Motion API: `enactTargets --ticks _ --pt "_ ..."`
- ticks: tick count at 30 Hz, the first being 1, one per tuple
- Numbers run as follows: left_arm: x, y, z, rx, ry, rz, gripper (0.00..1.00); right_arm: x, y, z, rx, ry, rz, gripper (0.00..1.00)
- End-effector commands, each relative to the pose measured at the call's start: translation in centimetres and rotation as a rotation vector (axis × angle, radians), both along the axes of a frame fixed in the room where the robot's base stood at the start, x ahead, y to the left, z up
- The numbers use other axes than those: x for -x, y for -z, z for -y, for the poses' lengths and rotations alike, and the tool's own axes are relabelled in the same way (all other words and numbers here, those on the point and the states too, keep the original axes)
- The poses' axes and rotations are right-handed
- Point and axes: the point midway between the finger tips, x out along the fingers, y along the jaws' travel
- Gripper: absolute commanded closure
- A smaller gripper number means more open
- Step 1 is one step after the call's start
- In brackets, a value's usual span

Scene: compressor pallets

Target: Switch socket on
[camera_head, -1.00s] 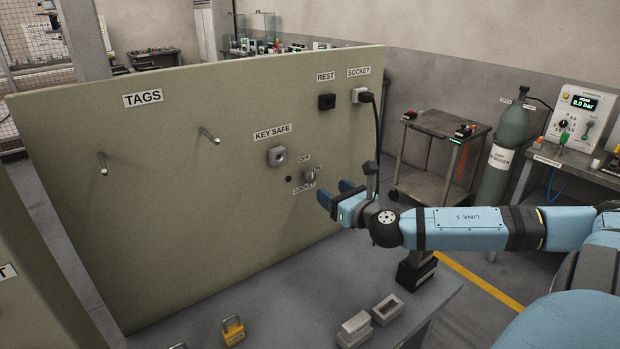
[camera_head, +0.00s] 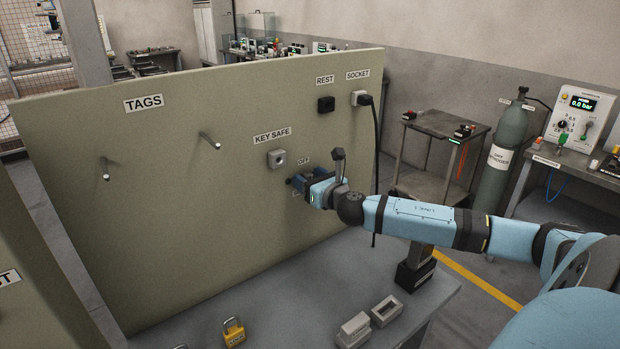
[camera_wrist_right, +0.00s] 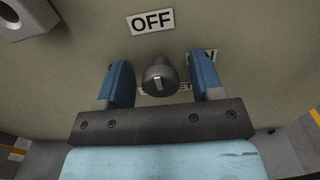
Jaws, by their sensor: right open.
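The socket's rotary switch is a dark grey knob (camera_wrist_right: 160,77) on the upright panel. In the right wrist view it stands between the two blue fingers of my right gripper (camera_wrist_right: 163,84), with a gap on each side. The OFF label (camera_wrist_right: 151,21) is above the knob, the ON label (camera_wrist_right: 205,66) is partly hidden behind the right finger, and the lower label is mostly covered. In the head view my open right gripper (camera_head: 299,186) is at the panel below the key safe and hides the knob. My left gripper is not in view.
The SOCKET outlet (camera_head: 360,98) with a black plug and hanging cable is at the panel's upper right. The key safe (camera_head: 276,158) is just above my right gripper. A yellow padlock (camera_head: 233,332) and grey blocks (camera_head: 386,310) lie on the bench below.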

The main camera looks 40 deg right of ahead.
Motion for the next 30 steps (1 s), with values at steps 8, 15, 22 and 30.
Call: enactTargets --ticks 8,15,22,30 --pt "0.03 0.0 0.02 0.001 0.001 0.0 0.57 -0.04 0.04 0.0 0.0 0.0 0.0 0.47" --pt "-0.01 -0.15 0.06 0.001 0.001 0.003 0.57 -0.03 0.02 0.0 0.0 0.0 0.0 0.88" --pt "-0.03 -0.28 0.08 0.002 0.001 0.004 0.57 -0.03 -0.01 0.0 -0.025 0.0 0.003 0.88" --pt "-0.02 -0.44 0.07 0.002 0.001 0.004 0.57 -0.01 -0.01 0.06 -0.161 0.0 0.018 0.88"
